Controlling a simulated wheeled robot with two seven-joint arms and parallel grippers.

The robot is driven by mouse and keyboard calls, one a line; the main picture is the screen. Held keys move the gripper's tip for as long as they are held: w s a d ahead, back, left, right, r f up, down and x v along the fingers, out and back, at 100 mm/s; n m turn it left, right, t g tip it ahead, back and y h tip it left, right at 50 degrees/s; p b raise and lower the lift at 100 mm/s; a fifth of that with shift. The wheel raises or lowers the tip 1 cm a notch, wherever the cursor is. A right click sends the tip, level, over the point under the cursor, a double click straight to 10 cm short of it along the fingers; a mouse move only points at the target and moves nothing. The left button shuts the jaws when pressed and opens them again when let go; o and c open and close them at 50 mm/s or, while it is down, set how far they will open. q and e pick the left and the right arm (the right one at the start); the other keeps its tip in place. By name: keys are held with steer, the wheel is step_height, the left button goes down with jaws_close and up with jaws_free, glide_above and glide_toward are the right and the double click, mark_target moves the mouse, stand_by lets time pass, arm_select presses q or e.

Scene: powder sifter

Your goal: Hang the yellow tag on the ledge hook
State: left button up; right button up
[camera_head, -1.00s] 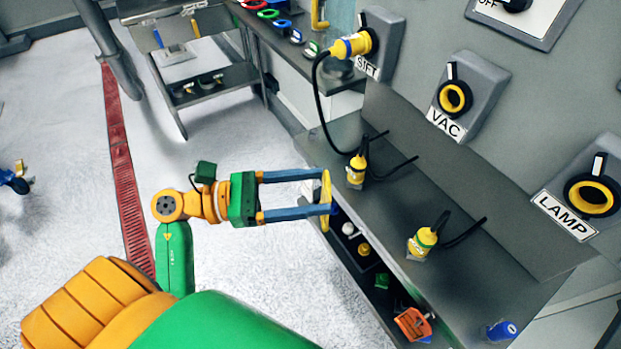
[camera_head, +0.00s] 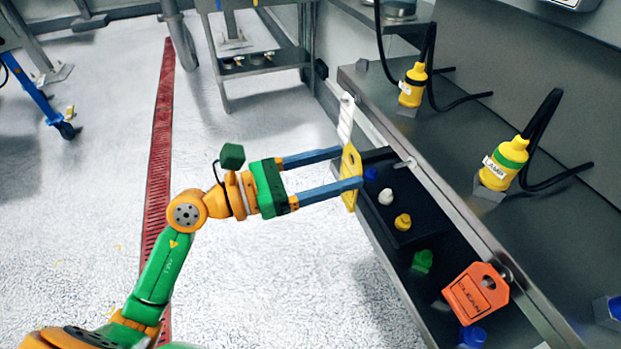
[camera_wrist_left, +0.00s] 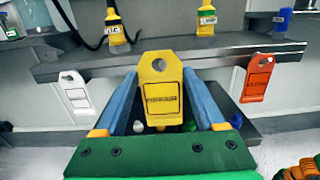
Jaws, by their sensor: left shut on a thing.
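The yellow tag (camera_head: 350,170) is gripped between the fingertips of my left gripper (camera_head: 350,167), upright and in front of the lower shelf. In the left wrist view the yellow tag (camera_wrist_left: 160,98) faces me with its holed top end up, near the ledge edge (camera_wrist_left: 205,47). A small metal hook (camera_head: 404,163) juts from the ledge edge a little right of the tag in the head view, apart from it. In the wrist view the tag's top hides that part of the edge. My right gripper is not in view.
An orange tag (camera_head: 474,292) and a white tag (camera_head: 346,117) hang along the ledge on either side. Below, the dark shelf (camera_head: 430,285) holds several small coloured knobs. Two yellow plugs (camera_head: 413,85) with black cables stand on the ledge top.

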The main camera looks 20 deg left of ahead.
arm_select(q)
steer(key=d+f, duration=0.1)
steer(key=w+d+f, duration=0.1)
steer(key=shift+w+d+f, duration=0.15)
steer(key=shift+d+f, duration=0.15)
steer(key=x, duration=0.2)
steer(key=f+x, duration=0.1)
steer(key=x, duration=0.3)
steer(key=shift+w+d+f+b, duration=0.15)
steer(key=shift+w+f+b, duration=0.05)
steer(key=shift+f+b, duration=0.15)
steer(key=shift+w+d+f, duration=0.1)
steer(key=shift+d, duration=0.05)
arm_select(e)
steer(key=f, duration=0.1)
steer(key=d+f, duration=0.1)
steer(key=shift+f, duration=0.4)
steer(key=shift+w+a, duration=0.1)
